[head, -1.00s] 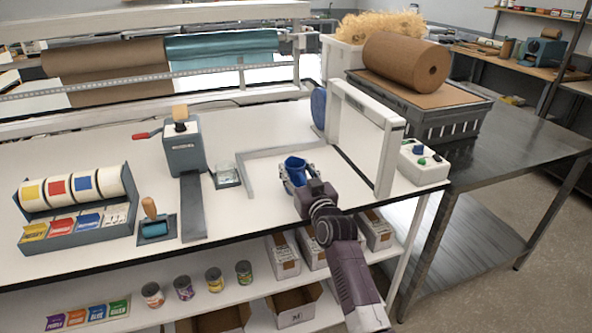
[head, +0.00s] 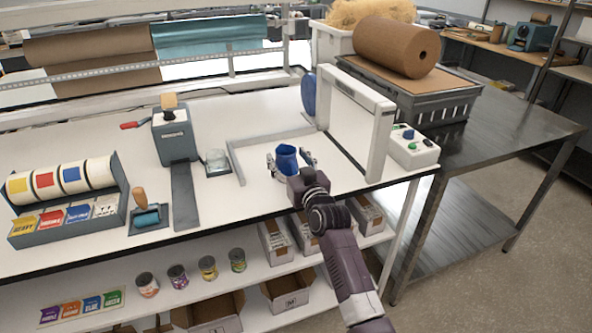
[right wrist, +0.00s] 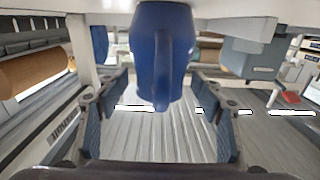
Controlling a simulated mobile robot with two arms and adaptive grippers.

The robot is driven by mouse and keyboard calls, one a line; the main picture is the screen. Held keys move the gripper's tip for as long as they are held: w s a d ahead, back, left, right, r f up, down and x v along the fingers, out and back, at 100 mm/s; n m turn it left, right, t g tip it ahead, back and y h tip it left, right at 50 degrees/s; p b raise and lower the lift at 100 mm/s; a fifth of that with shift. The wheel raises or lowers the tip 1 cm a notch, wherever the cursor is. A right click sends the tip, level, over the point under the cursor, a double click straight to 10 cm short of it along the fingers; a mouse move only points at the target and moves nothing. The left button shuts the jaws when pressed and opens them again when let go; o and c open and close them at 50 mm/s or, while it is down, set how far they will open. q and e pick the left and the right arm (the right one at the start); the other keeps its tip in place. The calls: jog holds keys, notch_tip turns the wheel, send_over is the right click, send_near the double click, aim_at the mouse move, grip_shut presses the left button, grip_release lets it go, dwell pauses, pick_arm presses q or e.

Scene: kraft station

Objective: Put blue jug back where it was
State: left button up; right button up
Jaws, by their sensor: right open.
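The blue jug (head: 287,158) stands upright on the white table inside the grey L-shaped frame, just left of the upright white frame. My right gripper (head: 289,163) is open, with one finger on each side of the jug. In the right wrist view the jug (right wrist: 160,45) hangs into the upper middle of the picture, with its handle facing the camera. Gaps show between the jug and both fingers of the right gripper (right wrist: 162,100). My left gripper is not in view.
The white upright frame (head: 381,145) and a control box with buttons (head: 413,150) stand right of the jug. The grey L-shaped frame (head: 238,165) borders the spot.

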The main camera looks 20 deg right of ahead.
jog(key=s+b, duration=0.1)
jog(key=s, duration=1)
jog(key=shift+s+d, duration=0.15)
jog(key=shift+d, duration=0.05)
